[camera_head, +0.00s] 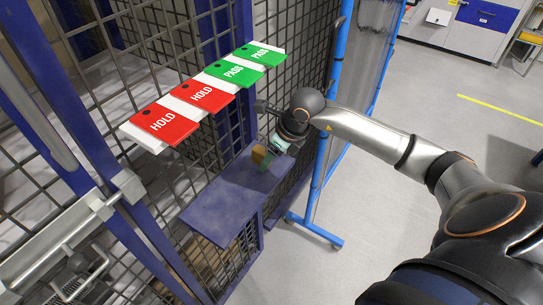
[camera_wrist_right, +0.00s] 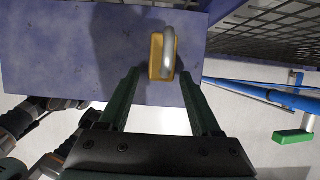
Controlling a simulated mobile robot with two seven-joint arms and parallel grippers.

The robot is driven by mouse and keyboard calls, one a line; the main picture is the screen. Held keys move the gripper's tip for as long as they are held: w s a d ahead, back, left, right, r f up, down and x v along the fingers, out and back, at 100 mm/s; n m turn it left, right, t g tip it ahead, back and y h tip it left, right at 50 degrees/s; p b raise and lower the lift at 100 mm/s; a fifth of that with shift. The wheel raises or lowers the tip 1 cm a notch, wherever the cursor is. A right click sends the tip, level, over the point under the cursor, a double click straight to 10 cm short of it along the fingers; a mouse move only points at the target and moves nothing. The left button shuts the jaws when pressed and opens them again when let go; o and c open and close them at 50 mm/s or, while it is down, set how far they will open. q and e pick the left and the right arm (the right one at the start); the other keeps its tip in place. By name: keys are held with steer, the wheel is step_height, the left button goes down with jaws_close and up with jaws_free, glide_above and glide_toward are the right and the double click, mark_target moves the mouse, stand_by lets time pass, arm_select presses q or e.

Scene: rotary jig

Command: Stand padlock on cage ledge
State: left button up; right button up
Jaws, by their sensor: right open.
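The padlock, with a yellow body (camera_wrist_right: 156,60) and a silver shackle, is at the far end of the purple cage ledge (camera_head: 222,205). In the head view the padlock (camera_head: 259,154) is small and partly covered by my right gripper. My right gripper (camera_wrist_right: 161,76) is open. Its two green fingers are apart, one on each side of the padlock's near end, with visible gaps. In the head view the right gripper (camera_head: 270,158) is just above the ledge. My left gripper is not in view.
Red HOLD tags (camera_head: 165,122) and green PASS tags (camera_head: 234,72) hang on a white strip above the ledge. Cage mesh (camera_head: 290,50) stands behind, with a blue frame (camera_head: 337,70) to the right. The ledge's near part is bare.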

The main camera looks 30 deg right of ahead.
steer(key=shift+r, duration=0.1)
steer(key=shift+r, duration=0.2)
steer(key=v, duration=0.7)
steer(key=shift+s, duration=0.1)
stand_by(1.1)
